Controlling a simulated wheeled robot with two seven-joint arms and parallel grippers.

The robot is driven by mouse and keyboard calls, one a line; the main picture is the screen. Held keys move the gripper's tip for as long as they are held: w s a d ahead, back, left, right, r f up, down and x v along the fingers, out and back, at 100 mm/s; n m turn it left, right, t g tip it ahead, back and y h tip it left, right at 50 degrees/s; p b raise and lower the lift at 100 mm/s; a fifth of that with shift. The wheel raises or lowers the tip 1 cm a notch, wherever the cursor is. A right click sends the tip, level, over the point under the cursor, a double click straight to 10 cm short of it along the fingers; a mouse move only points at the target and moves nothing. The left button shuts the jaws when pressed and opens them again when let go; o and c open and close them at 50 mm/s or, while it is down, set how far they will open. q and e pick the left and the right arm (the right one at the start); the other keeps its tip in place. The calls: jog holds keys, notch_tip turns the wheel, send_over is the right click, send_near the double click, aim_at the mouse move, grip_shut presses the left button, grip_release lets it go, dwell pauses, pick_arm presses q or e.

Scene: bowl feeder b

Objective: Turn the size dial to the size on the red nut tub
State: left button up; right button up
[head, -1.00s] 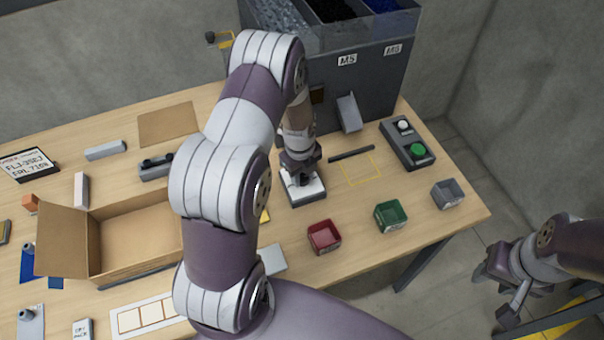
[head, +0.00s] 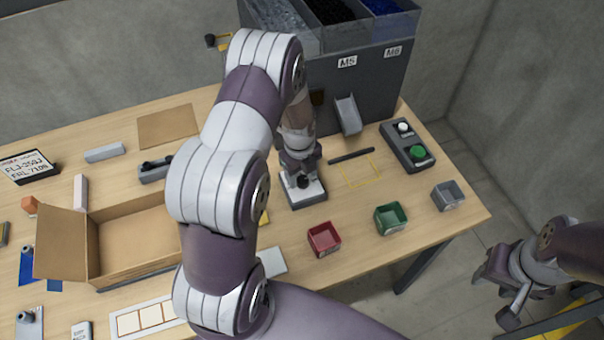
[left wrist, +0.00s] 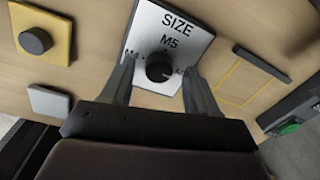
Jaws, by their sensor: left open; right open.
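The size dial (left wrist: 160,67) is a black knob on a white plate (left wrist: 177,28) marked SIZE, with M5 above the knob and partly covered marks at its sides. I cannot tell which mark the knob points to. The plate also shows in the head view (head: 306,197). My left gripper (head: 302,172) is just above the knob, fingers open on either side of it in the left wrist view (left wrist: 158,72); a gap seems to remain. The red nut tub (head: 324,239) stands at the table's front; its label is too small to read. My right gripper (head: 495,297) is open and empty, beyond the table's right edge.
Green (head: 390,218) and grey (head: 448,195) tubs stand right of the red one. A button box (head: 408,145) and the feeder (head: 350,95) are behind. A yellow plate with a knob (left wrist: 45,38) is beside the dial. An open carton (head: 135,240) stands left.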

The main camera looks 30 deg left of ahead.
aim_at(300, 180)
pick_arm(q)
notch_tip(300, 180, up, 12)
jog(key=b, duration=0.1)
jog(key=shift+s, duration=0.3)
jog(key=shift+a+f, duration=0.1)
jog(key=shift+f, duration=0.05)
